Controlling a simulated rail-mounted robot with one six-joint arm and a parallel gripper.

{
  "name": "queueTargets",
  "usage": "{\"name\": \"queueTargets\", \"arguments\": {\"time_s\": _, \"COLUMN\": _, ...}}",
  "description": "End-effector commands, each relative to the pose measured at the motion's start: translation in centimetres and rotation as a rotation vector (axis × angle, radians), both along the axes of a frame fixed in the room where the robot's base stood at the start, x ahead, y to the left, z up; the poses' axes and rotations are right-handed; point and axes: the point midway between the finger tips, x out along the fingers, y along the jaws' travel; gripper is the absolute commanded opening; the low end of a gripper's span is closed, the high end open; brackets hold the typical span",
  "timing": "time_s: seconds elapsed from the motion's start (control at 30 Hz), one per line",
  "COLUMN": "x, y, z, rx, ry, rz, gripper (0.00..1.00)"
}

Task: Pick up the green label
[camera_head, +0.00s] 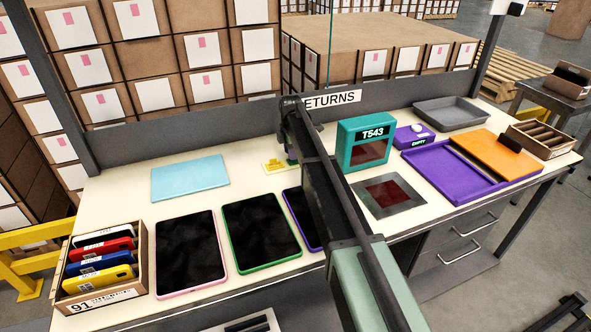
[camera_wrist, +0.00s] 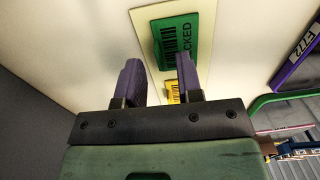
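The green label (camera_wrist: 171,36), with a barcode and lettering ending in "CKED", lies on a pale card (camera_wrist: 143,24) in the wrist view. A yellow label (camera_wrist: 174,93) with a barcode is on the same card, nearer my gripper and partly covered. My gripper (camera_wrist: 160,64) has two purple fingers, apart with nothing between them. The right finger overlaps the lower edge of the green label in the picture; I cannot tell whether they touch. In the head view, the yellow label (camera_head: 274,165) shows left of my gripper, and my arm hides most of that spot.
A light blue sheet (camera_head: 190,177) lies to the left. Dark tablets (camera_head: 262,230) lie in front. A teal T543 box (camera_head: 365,144) and a purple tray (camera_head: 442,172) stand to the right. The upright grey back panel (camera_head: 190,131) is close behind.

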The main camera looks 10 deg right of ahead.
Motion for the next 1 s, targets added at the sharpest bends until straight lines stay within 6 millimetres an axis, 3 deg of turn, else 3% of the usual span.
{"name": "queueTargets", "arguments": {"time_s": 0.03, "x": -0.03, "y": -0.01, "z": -1.26, "rx": 0.0, "ry": 0.0, "rz": 0.0, "gripper": 0.34}}
{"name": "queueTargets", "arguments": {"time_s": 0.27, "x": -0.02, "y": -0.02, "z": -0.79, "rx": 0.0, "ry": 0.0, "rz": 0.0, "gripper": 0.32}}
{"name": "queueTargets", "arguments": {"time_s": 0.47, "x": -0.02, "y": -0.02, "z": -0.78, "rx": 0.0, "ry": 0.0, "rz": 0.0, "gripper": 0.01}}
{"name": "queueTargets", "arguments": {"time_s": 0.5, "x": -0.02, "y": -0.02, "z": -0.78, "rx": 0.0, "ry": 0.0, "rz": -0.001, "gripper": 0.0}}
{"name": "queueTargets", "arguments": {"time_s": 1.0, "x": -0.03, "y": -0.03, "z": -0.37, "rx": 0.0, "ry": 0.0, "rz": 0.0, "gripper": 0.0}}
